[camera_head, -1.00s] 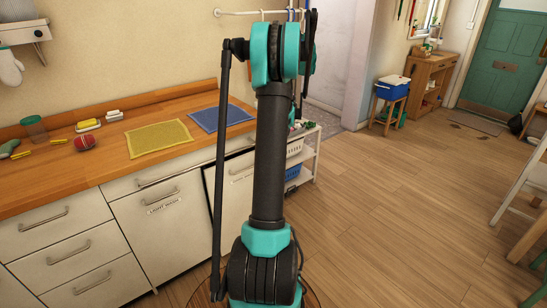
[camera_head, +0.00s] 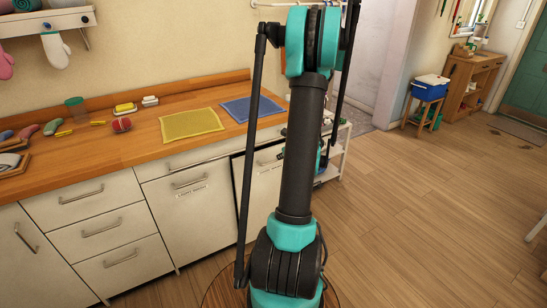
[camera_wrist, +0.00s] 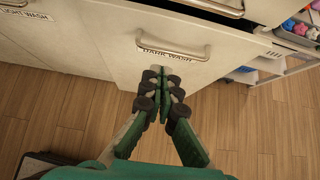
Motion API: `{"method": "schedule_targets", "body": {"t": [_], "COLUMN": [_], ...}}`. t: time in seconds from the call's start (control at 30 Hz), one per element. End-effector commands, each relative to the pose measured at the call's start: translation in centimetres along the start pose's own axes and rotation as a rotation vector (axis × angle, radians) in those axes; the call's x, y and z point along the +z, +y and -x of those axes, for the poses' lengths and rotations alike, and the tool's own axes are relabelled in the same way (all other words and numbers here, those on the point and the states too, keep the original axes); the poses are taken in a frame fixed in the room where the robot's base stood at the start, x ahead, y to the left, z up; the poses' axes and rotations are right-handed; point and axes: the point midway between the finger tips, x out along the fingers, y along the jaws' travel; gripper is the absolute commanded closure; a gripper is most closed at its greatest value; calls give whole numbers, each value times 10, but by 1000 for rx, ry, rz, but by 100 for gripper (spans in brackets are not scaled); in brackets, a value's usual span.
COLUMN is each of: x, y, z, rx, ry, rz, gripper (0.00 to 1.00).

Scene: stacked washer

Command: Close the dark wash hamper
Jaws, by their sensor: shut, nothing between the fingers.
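The dark wash hamper front (camera_wrist: 115,35) fills the upper middle of the wrist view, with its bar handle and a "DARK WASH" label (camera_wrist: 165,52). A dark gap shows along its top edge, and it stands a little proud of the light wash front beside it, so it looks slightly ajar. In the head view the dark wash front (camera_head: 265,185) is partly hidden behind my arm, with a dark gap at its left edge. My gripper (camera_wrist: 163,80) is shut and empty, its fingertips just below the label, close to the front; I cannot tell whether they touch.
The light wash front (camera_head: 185,215) and several drawers (camera_head: 95,225) line the counter to the left. A yellow mat (camera_head: 191,124) and a blue mat (camera_head: 254,108) lie on the countertop. A shelf rack with coloured items (camera_wrist: 300,30) stands right of the hamper.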

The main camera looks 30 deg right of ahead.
Motion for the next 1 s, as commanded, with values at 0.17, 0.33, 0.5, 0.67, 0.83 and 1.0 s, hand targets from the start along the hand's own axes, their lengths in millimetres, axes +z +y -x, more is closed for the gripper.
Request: {"method": "schedule_targets", "body": {"t": [0.17,0.33,0.5,0.67,0.83,1.0], "x": [0,0,0,0,18,26], "y": [0,0,0,0,0,0], "z": [-20,-47,-76,-101,-117,-125], "rx": [2,3,2,2,1,2], "ry": [2,2,3,3,3,3], "rz": [3,2,2,1,2,1], "gripper": [100,100,100,100,100,100]}}
